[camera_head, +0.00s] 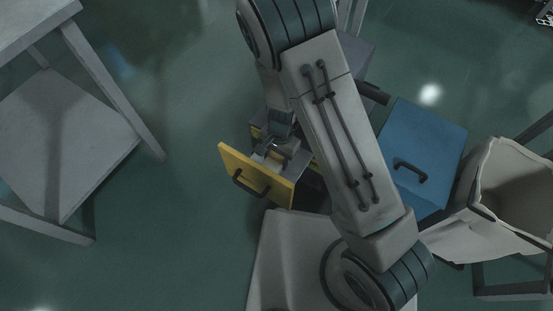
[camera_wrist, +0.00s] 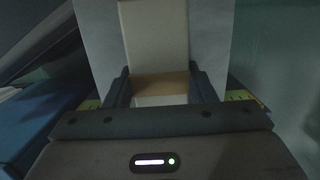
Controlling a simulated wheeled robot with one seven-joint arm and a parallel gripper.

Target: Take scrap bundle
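In the wrist view a pale beige block with a tan band (camera_wrist: 160,84) lies between the fingers of my gripper (camera_wrist: 161,88). It looks like the scrap bundle. It fills the gap from finger to finger, but whether both fingers press on it is not clear. In the head view my gripper (camera_head: 275,151) is down at an open drawer with a yellow front (camera_head: 248,172) and a dark handle. A small pale patch shows by the fingers there; the rest of the drawer's inside is hidden by the gripper and arm.
A blue panel with a dark handle (camera_head: 431,157) is right of my arm. An open pale bin (camera_head: 462,222) stands further right. A grey table (camera_head: 62,138) with a lower shelf is at the left. Green floor (camera_head: 185,215) between table and drawer is clear.

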